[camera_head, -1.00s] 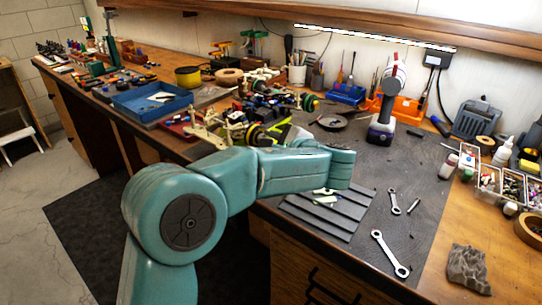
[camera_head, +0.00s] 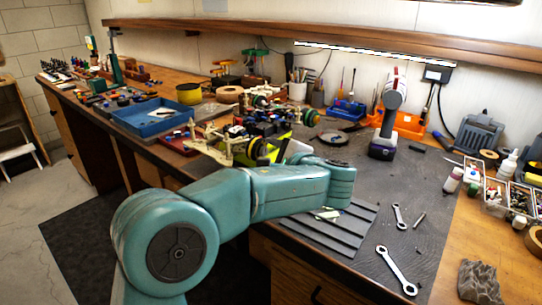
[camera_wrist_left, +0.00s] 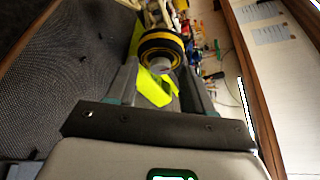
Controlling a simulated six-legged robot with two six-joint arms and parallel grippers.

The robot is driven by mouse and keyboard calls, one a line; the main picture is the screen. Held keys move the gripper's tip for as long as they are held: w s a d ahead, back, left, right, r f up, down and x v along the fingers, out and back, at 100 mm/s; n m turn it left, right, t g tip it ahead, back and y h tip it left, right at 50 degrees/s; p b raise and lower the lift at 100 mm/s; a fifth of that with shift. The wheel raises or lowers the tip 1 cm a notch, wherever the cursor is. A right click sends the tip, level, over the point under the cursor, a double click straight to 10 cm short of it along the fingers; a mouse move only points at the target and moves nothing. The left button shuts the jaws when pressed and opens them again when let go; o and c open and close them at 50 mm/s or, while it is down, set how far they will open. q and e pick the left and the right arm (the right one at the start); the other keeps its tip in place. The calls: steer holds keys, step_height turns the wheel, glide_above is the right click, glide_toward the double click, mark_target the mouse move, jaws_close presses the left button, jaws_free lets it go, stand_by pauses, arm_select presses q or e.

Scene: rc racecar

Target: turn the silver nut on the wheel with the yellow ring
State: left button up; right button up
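The RC car (camera_head: 238,145) stands on the bench left of centre in the head view. Its wheel with the yellow ring (camera_wrist_left: 160,44) is large at the top of the left wrist view, black with yellow bands. A small grey piece (camera_wrist_left: 158,69) at its centre may be the silver nut, but it is too small to be sure. My left gripper (camera_wrist_left: 158,76) is open, its two fingers spread on either side of the wheel's near lower part. A lime-green part (camera_wrist_left: 155,88) shows between the fingers. In the head view my wrist hides most of this gripper. My right gripper is out of view.
A grey ridged mat (camera_head: 335,232) lies in front of my left wrist, with wrenches (camera_head: 397,270) to its right. A blue tray (camera_head: 150,118) is left of the car.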

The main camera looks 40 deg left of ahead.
arm_select(q)
steer(key=shift+d, duration=0.1)
steer(key=p+v, duration=0.1)
steer(key=v, duration=1.5)
steer(key=shift+s, duration=0.15)
